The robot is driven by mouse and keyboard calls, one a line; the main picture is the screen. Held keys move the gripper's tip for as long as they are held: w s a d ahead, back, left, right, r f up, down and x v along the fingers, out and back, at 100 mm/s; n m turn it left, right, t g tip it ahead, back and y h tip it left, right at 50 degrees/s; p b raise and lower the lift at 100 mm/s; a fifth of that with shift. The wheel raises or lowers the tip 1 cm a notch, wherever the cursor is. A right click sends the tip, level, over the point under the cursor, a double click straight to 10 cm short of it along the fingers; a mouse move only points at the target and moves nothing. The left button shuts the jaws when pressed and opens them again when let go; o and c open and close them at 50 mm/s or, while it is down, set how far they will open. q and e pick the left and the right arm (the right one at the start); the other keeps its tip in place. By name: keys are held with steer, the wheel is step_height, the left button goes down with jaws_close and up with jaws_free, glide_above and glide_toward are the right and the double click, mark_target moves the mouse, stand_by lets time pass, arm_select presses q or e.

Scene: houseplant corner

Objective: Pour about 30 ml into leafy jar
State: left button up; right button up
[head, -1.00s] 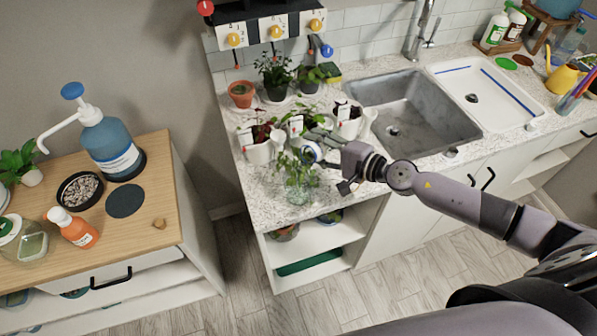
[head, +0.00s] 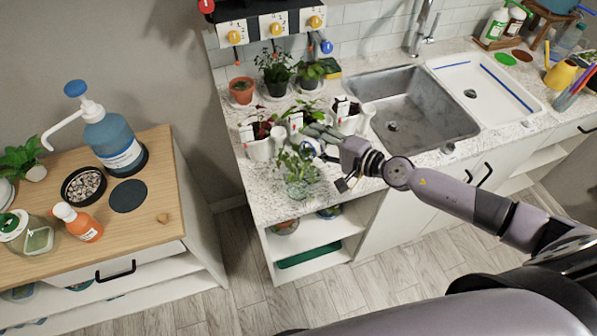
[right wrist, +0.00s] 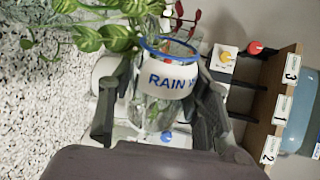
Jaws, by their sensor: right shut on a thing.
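My right gripper (head: 318,146) is over the front left of the counter. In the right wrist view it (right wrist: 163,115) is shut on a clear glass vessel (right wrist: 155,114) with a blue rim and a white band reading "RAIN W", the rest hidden. The vessel (head: 309,149) is small and partly hidden in the head view. The leafy jar (head: 300,187), clear glass with green cuttings, stands just below the gripper near the counter's front edge. Variegated leaves (right wrist: 90,38) show beside the vessel's rim in the right wrist view. I cannot see any liquid flowing. My left gripper is out of view.
White labelled pots with plants (head: 258,148) stand close behind the gripper. A terracotta pot (head: 242,91) and other plants are farther back, below a numbered rack (head: 270,30). The sink (head: 420,110) is to the right. A wooden cabinet (head: 160,205) with a pump bottle (head: 112,145) stands left.

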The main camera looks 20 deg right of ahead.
steer(key=shift+f+n+p, duration=0.1)
steer(key=shift+n+p, duration=0.2)
steer(key=b, duration=0.2)
steer(key=f+m+b, duration=0.1)
steer(key=b, duration=0.1)
steer(key=d+f+m+b, duration=0.1)
steer(key=b, duration=0.1)
steer(key=shift+w+f+y, duration=0.2)
steer(key=shift+w+y, duration=0.05)
steer(key=shift+y, duration=0.05)
steer(key=shift+w+r+m+y+b, duration=0.1)
steer(key=shift+r+m+y+b, duration=0.4)
steer(key=shift+r+m+b, duration=0.35)
steer(key=shift+s+a+r+m+g+y+b, duration=0.1)
steer(key=shift+m+g+y+b, duration=0.1)
steer(key=shift+m+b, duration=0.35)
steer(key=shift+s+m+g+y+b, duration=0.1)
steer(key=shift+m+y+b, duration=0.1)
steer(key=shift+m+b, duration=0.35)
steer(key=shift+a+r, duration=0.1)
steer(key=shift+r, duration=0.3)
steer(key=shift+f+m+b, duration=0.4)
steer(key=shift+m+b, duration=0.15)
steer(key=shift+b, duration=0.35)
steer(key=shift+m+y+b, duration=0.3)
steer(key=shift+b, duration=0.1)
